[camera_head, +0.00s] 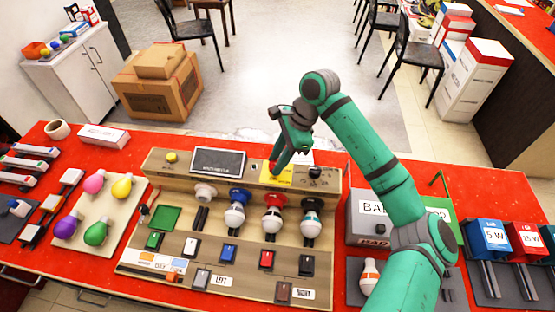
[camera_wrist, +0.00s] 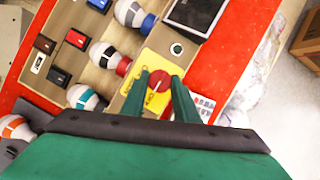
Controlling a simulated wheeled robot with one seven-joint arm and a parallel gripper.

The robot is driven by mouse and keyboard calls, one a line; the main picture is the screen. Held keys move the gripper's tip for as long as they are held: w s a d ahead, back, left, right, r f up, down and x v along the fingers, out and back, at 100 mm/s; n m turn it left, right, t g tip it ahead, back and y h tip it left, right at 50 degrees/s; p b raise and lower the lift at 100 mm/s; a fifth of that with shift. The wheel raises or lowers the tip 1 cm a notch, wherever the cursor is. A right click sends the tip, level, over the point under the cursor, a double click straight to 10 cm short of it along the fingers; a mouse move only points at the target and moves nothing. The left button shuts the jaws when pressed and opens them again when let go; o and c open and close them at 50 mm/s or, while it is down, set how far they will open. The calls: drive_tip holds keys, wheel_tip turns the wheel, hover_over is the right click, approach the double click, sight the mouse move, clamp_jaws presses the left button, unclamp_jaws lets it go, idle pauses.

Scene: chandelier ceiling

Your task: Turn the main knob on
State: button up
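The main knob, round and red with a pale line across it, sits on a yellow plate (camera_wrist: 151,63) on the wooden panel; the knob shows in the wrist view (camera_wrist: 159,81). In the head view the yellow plate (camera_head: 284,180) is at the panel's back, and the knob is mostly hidden by my gripper (camera_head: 276,166). In the wrist view my gripper (camera_wrist: 159,84) is open, with one green finger on each side of the knob. I cannot tell whether the fingers touch it.
The panel (camera_head: 176,180) carries a black sign (camera_head: 217,160), several bulbs in sockets and several switches. A black knob (camera_head: 315,172) is right of the yellow plate. A grey box (camera_head: 372,232) stands right of the panel. The bulb tray (camera_head: 110,202) is at the left.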

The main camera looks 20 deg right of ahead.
drive_tip(key=shift+m, duration=0.4)
drive_tip(key=m+t, duration=0.1)
drive_tip(key=m, duration=0.2)
drive_tip(key=shift+s+m+t+h, duration=0.2)
drive_tip(key=shift+m+t+h, duration=0.1)
drive_tip(key=shift+m+t, duration=0.1)
drive_tip(key=m+t+h, duration=0.1)
drive_tip(key=m, duration=0.3)
drive_tip(key=shift+s, duration=0.15)
drive_tip(key=m, duration=0.2)
drive_tip(key=m+t+h, duration=0.1)
drive_tip(key=m, duration=0.2)
drive_tip(key=shift+a, duration=0.2)
drive_tip(key=m+h, duration=0.1)
drive_tip(key=m, duration=0.1)
drive_tip(key=m+h, duration=0.1)
drive_tip(key=m, duration=0.1)
drive_tip(key=shift+a+t, duration=0.15)
drive_tip(key=shift+t, duration=0.15)
drive_tip(key=shift+m, duration=0.3)
drive_tip(key=o, duration=1.1)
drive_tip(key=shift+c, duration=0.2)
drive_tip(key=v, duration=1.1)
